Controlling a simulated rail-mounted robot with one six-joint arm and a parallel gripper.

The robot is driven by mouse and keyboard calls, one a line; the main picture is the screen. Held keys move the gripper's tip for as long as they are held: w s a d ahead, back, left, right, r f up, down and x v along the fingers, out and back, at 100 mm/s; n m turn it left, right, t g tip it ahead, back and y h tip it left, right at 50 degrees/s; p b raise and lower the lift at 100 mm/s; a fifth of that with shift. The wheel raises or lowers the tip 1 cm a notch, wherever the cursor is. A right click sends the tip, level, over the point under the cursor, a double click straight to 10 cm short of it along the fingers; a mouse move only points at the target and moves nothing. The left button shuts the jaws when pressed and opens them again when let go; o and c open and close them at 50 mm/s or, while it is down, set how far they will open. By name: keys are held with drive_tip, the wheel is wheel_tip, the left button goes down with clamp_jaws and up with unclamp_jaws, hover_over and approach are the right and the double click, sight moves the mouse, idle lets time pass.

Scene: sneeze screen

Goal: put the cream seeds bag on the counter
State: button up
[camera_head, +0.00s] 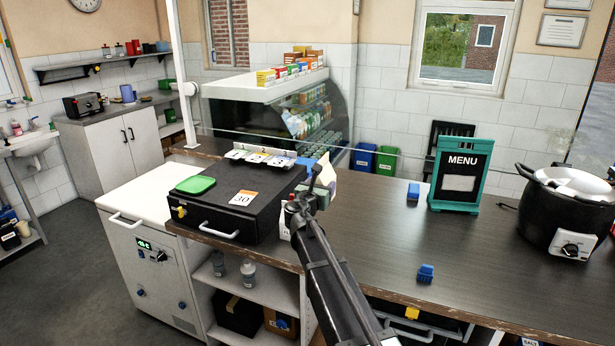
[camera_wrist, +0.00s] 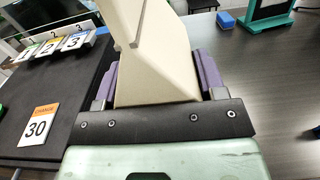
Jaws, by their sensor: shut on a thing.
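The cream seeds bag (camera_wrist: 150,60) fills the upper middle of the wrist view, between the two purple-padded fingers of my gripper (camera_wrist: 155,85). My gripper is shut on it. In the head view, my gripper (camera_head: 316,190) is over the dark counter (camera_head: 385,240), just right of the black cash drawer. Only a cream edge of the bag (camera_head: 328,176) shows there; my arm hides the rest. I cannot tell whether the bag touches the counter.
The black cash drawer (camera_head: 215,212) carries a green lid and a "30" card. A menu stand (camera_head: 461,174), blue blocks (camera_head: 413,192) and a black pot (camera_head: 566,215) stand to the right. A clear screen (camera_head: 235,134) spans behind. The counter's middle is mostly free.

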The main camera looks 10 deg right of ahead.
idle(0.7)
drive_tip(key=shift+r, duration=0.15)
wheel_tip(320, 180, down, 21)
drive_tip(key=b, duration=2)
drive_tip(key=shift+r, duration=0.45)
drive_tip(key=shift+f, duration=0.15)
drive_tip(key=o, duration=1.2)
